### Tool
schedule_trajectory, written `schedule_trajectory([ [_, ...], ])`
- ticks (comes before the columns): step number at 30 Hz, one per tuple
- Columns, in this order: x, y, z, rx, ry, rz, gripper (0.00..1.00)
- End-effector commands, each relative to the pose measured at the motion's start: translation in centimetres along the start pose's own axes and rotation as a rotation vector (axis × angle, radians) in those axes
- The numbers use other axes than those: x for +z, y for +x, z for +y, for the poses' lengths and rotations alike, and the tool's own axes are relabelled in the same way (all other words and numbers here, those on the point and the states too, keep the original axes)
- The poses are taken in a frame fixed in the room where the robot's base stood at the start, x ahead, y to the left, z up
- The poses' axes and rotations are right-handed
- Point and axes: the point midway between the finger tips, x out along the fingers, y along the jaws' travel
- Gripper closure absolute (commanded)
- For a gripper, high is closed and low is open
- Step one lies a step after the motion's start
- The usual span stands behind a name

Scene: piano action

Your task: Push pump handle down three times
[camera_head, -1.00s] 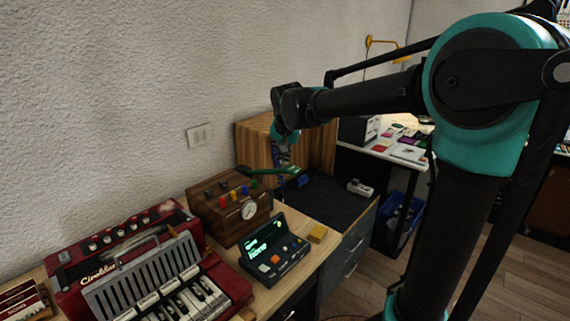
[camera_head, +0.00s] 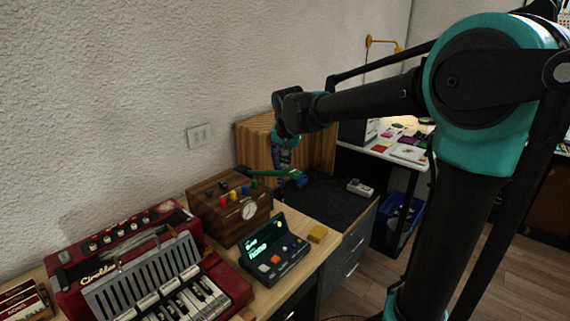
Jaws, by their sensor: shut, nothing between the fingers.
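A green pump handle (camera_head: 268,173) shows in the head view, reaching out level to the right from beside the wooden box with the gauge (camera_head: 230,213). My gripper (camera_head: 281,176) is small and dark at the end of my arm, over the dark mat area. It points down and its fingertips are at or just behind the handle. It looks closed and holds nothing. I cannot tell whether it touches the handle. The pump's lower body is hidden or too small to make out.
A wooden panel (camera_head: 320,150) stands behind my gripper. A dark console with a green screen (camera_head: 272,252), a yellow block (camera_head: 318,233) and a red accordion (camera_head: 150,262) lie nearer. A grey device (camera_head: 360,187) lies on the dark mat (camera_head: 335,205), which is otherwise largely clear.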

Motion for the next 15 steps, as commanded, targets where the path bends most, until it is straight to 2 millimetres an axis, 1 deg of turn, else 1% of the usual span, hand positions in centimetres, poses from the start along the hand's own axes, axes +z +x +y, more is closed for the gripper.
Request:
schedule_trajectory([
  [15,0.3,0.4,0.3,0.0,0.0,0.0,1.0],
])
